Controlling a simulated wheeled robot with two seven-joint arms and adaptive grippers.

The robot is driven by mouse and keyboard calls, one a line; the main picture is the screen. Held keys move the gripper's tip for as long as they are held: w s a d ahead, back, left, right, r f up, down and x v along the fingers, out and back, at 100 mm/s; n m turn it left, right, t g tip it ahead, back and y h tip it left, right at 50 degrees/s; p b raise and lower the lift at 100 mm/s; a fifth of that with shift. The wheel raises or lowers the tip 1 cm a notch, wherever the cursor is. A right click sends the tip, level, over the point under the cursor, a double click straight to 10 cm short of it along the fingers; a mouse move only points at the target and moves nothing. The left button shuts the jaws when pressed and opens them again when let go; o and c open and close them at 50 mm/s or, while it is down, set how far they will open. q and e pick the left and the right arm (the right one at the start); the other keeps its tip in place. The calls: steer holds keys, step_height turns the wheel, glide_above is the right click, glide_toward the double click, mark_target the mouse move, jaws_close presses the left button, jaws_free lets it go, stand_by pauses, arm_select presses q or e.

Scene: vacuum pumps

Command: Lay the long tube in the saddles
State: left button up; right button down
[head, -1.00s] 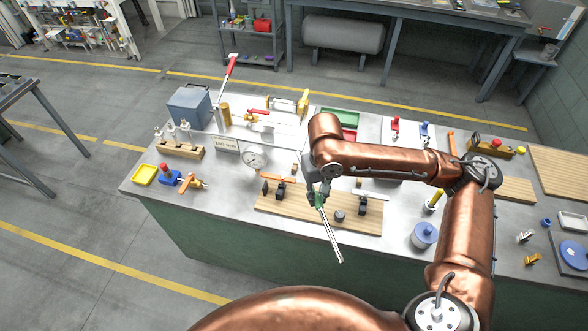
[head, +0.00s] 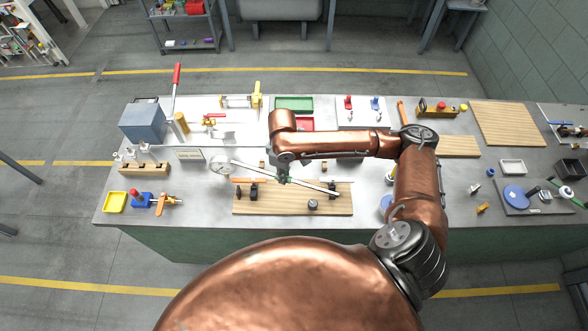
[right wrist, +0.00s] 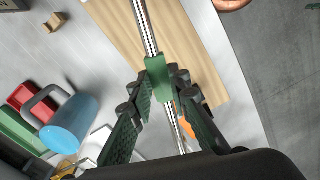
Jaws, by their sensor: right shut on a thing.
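The long tube (head: 318,187) is a thin silver rod with a green sleeve (right wrist: 158,78) at its middle. My right gripper (head: 284,179) is shut on the sleeve; its dark fingers show on both sides in the right wrist view (right wrist: 165,95). The tube slants over the wooden board, its left end farther back. Two black saddles stand on the board, a left one (head: 253,191) and a right one (head: 332,188). The tube's right part overlaps the right saddle in the picture; its left part passes behind the left one. Height and contact are unclear. My left gripper is out of view.
The wooden board (head: 290,206) also carries a small dark round part (head: 313,204). A white dial gauge (head: 221,164) stands near the tube's left end. An orange tool (head: 243,180) lies by the left saddle.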

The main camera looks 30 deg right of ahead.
mark_target(292, 179)
steer(key=s+d+n+p, duration=0.1)
steer(key=d+f+n+p, duration=0.1)
steer(key=n+p, duration=0.1)
steer(key=shift+s+f, duration=0.1)
steer(key=shift+s, duration=0.25)
steer(key=shift+s+d+f+n, duration=0.2)
steer(key=shift+s+f+n, duration=0.05)
steer(key=shift+n, duration=0.05)
steer(key=shift+w+f, duration=0.1)
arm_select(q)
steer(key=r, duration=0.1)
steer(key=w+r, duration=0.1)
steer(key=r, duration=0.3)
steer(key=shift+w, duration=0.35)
arm_select(e)
steer(key=shift+p, duration=0.8)
step_height(292, 179, down, 5)
steer(key=shift+f+b, duration=0.1)
steer(key=shift+b, duration=0.7)
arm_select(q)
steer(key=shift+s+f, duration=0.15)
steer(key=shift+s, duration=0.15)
arm_select(e)
steer(key=shift+f, duration=0.65)
steer(key=shift+f, duration=0.15)
